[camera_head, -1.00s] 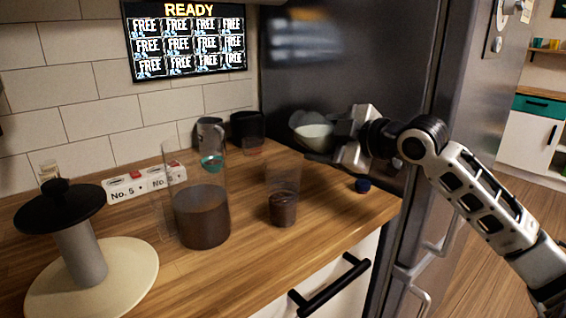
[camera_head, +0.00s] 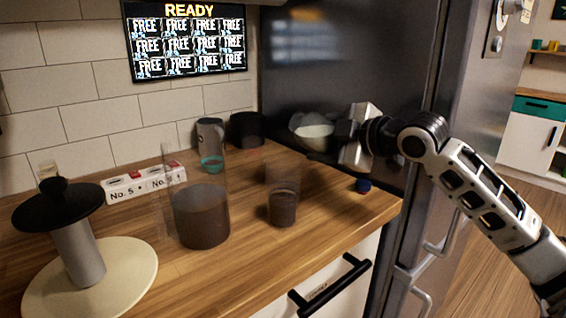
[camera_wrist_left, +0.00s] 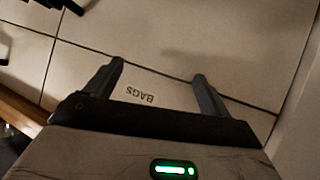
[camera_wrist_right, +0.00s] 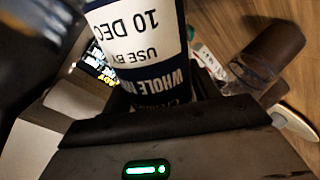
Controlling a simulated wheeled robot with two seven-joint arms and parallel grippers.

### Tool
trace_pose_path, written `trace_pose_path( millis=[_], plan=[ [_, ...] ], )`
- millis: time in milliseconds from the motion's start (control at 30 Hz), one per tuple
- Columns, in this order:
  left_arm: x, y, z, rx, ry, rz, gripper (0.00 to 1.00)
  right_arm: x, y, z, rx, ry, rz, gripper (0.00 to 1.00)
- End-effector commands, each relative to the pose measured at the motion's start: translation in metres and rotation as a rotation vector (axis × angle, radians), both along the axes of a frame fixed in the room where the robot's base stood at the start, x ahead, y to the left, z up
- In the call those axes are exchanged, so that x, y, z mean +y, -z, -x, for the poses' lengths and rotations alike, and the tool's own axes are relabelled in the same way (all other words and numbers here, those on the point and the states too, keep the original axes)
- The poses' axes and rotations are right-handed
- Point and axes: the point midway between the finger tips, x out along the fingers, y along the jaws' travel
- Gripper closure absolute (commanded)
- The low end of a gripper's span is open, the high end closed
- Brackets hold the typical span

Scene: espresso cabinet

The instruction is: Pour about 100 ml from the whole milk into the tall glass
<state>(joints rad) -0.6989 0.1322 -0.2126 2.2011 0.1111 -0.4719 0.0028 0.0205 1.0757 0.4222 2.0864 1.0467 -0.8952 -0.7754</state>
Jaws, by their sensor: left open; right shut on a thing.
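My right gripper (camera_head: 352,137) is shut on the whole milk bottle (camera_head: 313,131) and holds it above the counter's right end, by the fridge. In the head view the bottle shows as a pale, rounded shape, partly blurred. Its label reads "WHOLE" and "USE BY 10 DEC" in the right wrist view (camera_wrist_right: 140,35). A clear glass (camera_head: 283,208) with dark brown contents low in it stands on the counter, left of and below the bottle; it seems to be the tall glass. No milk stream shows. My left gripper (camera_wrist_left: 160,85) is open and empty, outside the head view.
A large clear vessel (camera_head: 201,216) with brown contents stands left of the glass. A blue cap (camera_head: 363,185) lies near the counter's right edge. A black-topped stand (camera_head: 78,250) is at left.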

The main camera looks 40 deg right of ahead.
Motion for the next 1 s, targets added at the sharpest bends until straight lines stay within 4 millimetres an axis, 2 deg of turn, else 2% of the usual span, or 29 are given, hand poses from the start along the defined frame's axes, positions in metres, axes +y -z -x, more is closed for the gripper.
trace_pose_path(
  millis=[1000],
  plan=[
    [-0.0004, 0.0016, -0.0006, -0.012, 0.003, -0.001, 0.18, -0.0024, 0.0001, 0.0002, 0.000, 0.000, 0.085, 0.77]
  ],
)
